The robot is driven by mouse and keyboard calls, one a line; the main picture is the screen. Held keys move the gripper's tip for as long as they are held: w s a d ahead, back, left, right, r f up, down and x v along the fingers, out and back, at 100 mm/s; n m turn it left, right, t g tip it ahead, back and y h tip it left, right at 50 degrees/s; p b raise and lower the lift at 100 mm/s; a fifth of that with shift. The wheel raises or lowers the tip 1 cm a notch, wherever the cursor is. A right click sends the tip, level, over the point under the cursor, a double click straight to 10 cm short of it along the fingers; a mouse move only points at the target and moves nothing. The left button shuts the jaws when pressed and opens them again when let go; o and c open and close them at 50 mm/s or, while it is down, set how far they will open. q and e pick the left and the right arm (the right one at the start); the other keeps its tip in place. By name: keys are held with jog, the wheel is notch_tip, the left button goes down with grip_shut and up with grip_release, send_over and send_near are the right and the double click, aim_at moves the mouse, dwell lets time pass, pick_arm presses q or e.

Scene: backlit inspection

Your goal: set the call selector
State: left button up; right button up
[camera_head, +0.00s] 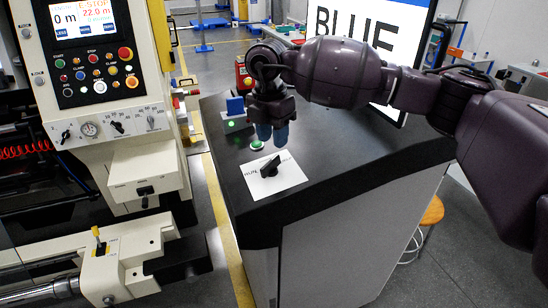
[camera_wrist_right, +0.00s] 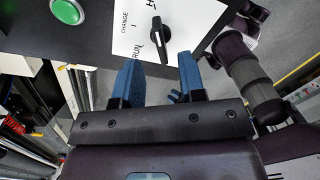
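The call selector is a black knob (camera_head: 271,167) on a white plate (camera_head: 286,180) on the dark console's top. In the right wrist view the knob (camera_wrist_right: 160,40) sits just beyond the fingertips, roughly centred between them. The plate there reads CHANGE and RUN, with a third label cut off at the top. I cannot tell for sure which label the knob points to. My right gripper (camera_head: 272,134) hangs above and behind the knob, apart from it. Its blue fingers (camera_wrist_right: 160,66) are spread with nothing between them. My left gripper is not in view.
A green button (camera_head: 257,145) is beside the plate, also in the wrist view (camera_wrist_right: 68,11). A blue block (camera_head: 235,105) is on the console behind it. A large screen (camera_head: 340,20) reads BLUE. A machine panel (camera_head: 95,50) with a display and several buttons stands at left.

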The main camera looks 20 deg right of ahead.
aim_at(274, 158)
jog(key=f, duration=0.3)
jog(key=f+p, duration=0.1)
jog(key=f, duration=0.2)
jog(key=shift+s+d+f, duration=0.1)
jog(key=shift+s+f, duration=0.1)
jog(key=shift+f, duration=0.2)
grip_shut()
